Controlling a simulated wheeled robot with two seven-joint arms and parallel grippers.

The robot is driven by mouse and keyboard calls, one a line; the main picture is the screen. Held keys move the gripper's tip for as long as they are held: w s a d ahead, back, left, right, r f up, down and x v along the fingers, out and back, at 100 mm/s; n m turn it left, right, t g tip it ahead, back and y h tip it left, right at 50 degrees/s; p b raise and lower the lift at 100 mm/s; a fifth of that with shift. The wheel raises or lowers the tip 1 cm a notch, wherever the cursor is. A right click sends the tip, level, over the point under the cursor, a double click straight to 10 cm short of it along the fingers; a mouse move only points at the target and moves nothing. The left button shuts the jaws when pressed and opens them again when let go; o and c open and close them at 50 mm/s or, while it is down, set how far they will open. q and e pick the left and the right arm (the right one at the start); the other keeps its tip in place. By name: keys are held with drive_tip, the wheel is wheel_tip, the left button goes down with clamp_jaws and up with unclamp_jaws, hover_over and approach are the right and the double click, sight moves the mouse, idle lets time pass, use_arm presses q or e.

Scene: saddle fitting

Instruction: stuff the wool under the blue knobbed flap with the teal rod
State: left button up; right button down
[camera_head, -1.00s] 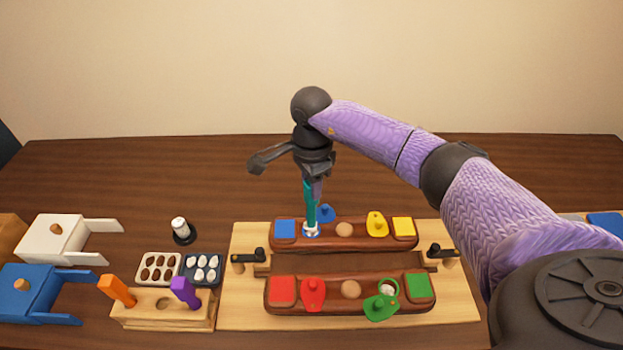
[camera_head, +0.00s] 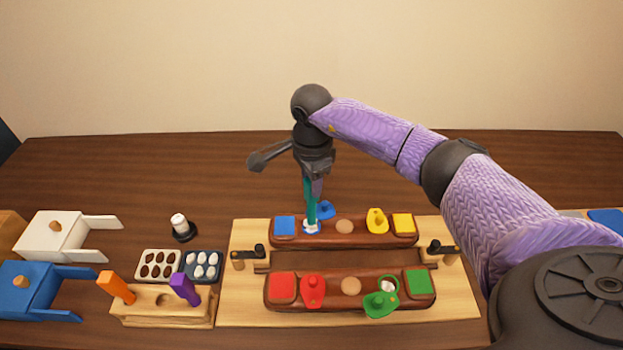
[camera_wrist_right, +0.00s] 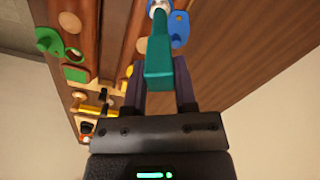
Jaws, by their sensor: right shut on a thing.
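My right gripper (camera_head: 314,176) is shut on the teal rod (camera_head: 310,204) and holds it upright over the far saddle panel. The wrist view shows the rod (camera_wrist_right: 160,55) between the two fingers. The rod's lower end meets white wool (camera_head: 311,227) at an opening beside the blue square. The blue knobbed flap (camera_head: 326,210) is swung aside behind the rod; it also shows in the wrist view (camera_wrist_right: 179,30). How deep the wool sits is hidden by the rod. My left gripper is not in view.
The far panel also has a yellow flap (camera_head: 376,220). Left are a tray of white wool pieces (camera_head: 203,265), a wooden holder (camera_head: 160,306) with orange and purple rods, and a dark-based white pot (camera_head: 180,226).

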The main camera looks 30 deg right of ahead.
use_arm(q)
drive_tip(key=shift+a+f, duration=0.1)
use_arm(e)
drive_tip(key=shift+f, duration=0.15)
drive_tip(key=shift+f+b, duration=0.25)
drive_tip(key=shift+b, duration=0.05)
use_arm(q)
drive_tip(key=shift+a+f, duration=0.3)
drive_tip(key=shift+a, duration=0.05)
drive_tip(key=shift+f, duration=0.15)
use_arm(e)
drive_tip(key=shift+f, duration=0.25)
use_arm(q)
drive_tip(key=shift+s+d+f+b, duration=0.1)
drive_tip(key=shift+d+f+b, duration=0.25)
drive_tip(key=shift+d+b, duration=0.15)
use_arm(e)
drive_tip(key=shift+f, duration=0.4)
use_arm(q)
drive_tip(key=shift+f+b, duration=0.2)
drive_tip(key=shift+b, duration=0.1)
use_arm(e)
drive_tip(key=shift+f, duration=0.25)
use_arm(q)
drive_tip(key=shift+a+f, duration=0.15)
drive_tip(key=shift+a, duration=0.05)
use_arm(e)
drive_tip(key=shift+f, duration=0.15)
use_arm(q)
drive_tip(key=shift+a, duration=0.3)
